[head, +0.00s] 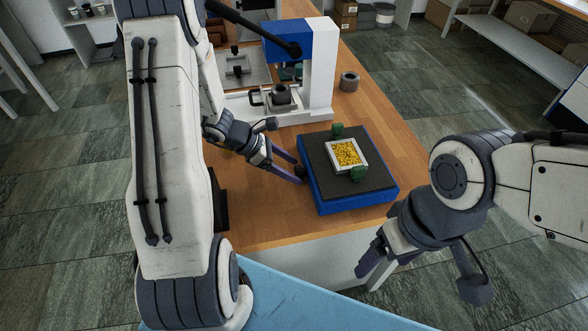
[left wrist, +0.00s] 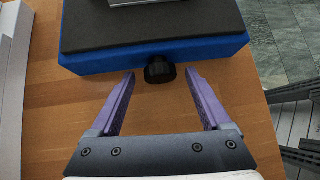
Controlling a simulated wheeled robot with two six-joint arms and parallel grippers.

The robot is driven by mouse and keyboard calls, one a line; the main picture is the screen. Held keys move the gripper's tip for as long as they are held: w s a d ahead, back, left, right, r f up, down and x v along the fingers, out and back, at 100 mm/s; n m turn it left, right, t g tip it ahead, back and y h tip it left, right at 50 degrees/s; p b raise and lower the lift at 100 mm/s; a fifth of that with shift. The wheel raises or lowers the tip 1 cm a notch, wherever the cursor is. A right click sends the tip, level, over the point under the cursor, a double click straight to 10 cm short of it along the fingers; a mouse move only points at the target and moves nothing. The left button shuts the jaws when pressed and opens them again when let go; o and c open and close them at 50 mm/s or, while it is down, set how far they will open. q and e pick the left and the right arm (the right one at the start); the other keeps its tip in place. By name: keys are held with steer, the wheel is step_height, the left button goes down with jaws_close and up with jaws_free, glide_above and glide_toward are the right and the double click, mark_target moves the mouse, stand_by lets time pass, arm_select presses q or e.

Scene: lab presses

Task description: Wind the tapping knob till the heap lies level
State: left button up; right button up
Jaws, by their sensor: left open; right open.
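The tapping machine is a blue box (head: 360,201) with a dark top plate (head: 322,160). I cannot tell whether the heap is level. The black knob (left wrist: 160,71) sticks out of the blue box's side in the left wrist view. My left gripper (left wrist: 160,90) is open, its purple fingers on either side of the knob's near end, apart from it. In the head view the left gripper (head: 298,172) is beside the box. My right gripper (head: 378,272) is open and empty, off the table's front edge.
A blue and white press (head: 318,75) with a black lever stands behind the box. A grey ring (head: 349,81) sits on the wooden table (head: 385,120) to its right. Shelves with cardboard boxes (head: 530,16) stand at the back right. The table right of the box is clear.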

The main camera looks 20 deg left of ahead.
arm_select(q)
steer(key=shift+w+d+f, duration=0.2)
steer(key=shift+d+f, duration=0.25)
steer(key=shift+f, duration=0.05)
jaws_close()
steer(key=shift+f+b, duration=0.1)
steer(key=shift+b, duration=0.3)
steer(key=m+t+y+b, duration=0.1)
steer(key=b, duration=0.5)
steer(key=shift+s+f+t+b, duration=0.1)
steer(key=shift+f+t+b, duration=0.05)
steer(key=shift+t+b, duration=0.25)
steer(key=shift+d+r+y+b, duration=0.1)
steer(key=shift+r+y+b, duration=0.2)
steer(key=shift+b, duration=0.3)
